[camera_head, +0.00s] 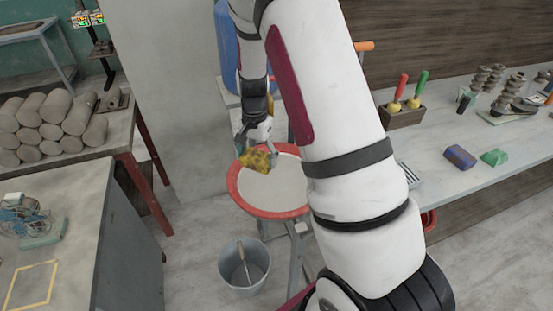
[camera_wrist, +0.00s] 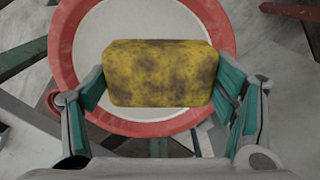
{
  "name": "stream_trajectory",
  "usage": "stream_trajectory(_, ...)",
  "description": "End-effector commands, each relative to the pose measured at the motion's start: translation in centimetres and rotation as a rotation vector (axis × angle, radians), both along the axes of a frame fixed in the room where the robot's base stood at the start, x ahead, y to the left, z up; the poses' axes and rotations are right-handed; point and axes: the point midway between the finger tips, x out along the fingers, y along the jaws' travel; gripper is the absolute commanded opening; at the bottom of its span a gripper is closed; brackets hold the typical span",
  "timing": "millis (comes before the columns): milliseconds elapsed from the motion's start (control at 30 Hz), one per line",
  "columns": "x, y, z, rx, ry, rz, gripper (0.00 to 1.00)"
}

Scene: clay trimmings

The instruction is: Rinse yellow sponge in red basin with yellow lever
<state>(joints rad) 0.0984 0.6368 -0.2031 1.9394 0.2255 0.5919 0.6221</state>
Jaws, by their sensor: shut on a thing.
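The yellow sponge (camera_wrist: 160,75) has dark brown stains and is held between the two fingers of my gripper (camera_wrist: 163,92). In the head view the sponge (camera_head: 257,160) hangs over the left back part of the red basin (camera_head: 237,192). The basin is round, with a red rim and a pale grey inside, and stands on a stand. In the wrist view the basin (camera_wrist: 64,50) lies behind the sponge. My gripper (camera_head: 258,150) is shut on the sponge. The sponge's height above the basin is hard to tell. I cannot make out the yellow lever; my arm hides part of the area behind the basin.
A grey bucket (camera_head: 243,265) with a tool in it stands on the floor below the basin. A blue container (camera_head: 228,45) stands behind my arm. A workbench (camera_head: 455,135) with tools and blocks runs along the right. A table with stacked clay rolls (camera_head: 50,125) stands left.

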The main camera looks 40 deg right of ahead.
Motion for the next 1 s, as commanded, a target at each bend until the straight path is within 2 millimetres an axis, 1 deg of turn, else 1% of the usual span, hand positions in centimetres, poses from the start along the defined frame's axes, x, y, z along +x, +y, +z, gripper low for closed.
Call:
stream_trajectory(33, -0.3, -1.8, -0.9, -0.001, 0.002, -0.144, 0.56)
stream_trajectory(100, -0.9, -3.7, -1.6, -0.002, 0.001, -0.336, 0.56)
stream_trajectory(200, -1.7, -5.9, -2.3, -0.004, 0.001, -0.558, 0.56)
stream_trajectory(333, -2.4, -7.6, -2.8, -0.007, -0.001, -0.739, 0.56)
stream_trajectory(433, -2.7, -8.2, -3.1, -0.006, -0.002, -0.803, 0.56)
stream_trajectory(567, -2.8, -8.3, -3.6, -0.007, -0.001, -0.819, 0.56)
stream_trajectory(1000, -2.7, -8.2, -7.5, -0.007, 0.000, -0.814, 0.56)
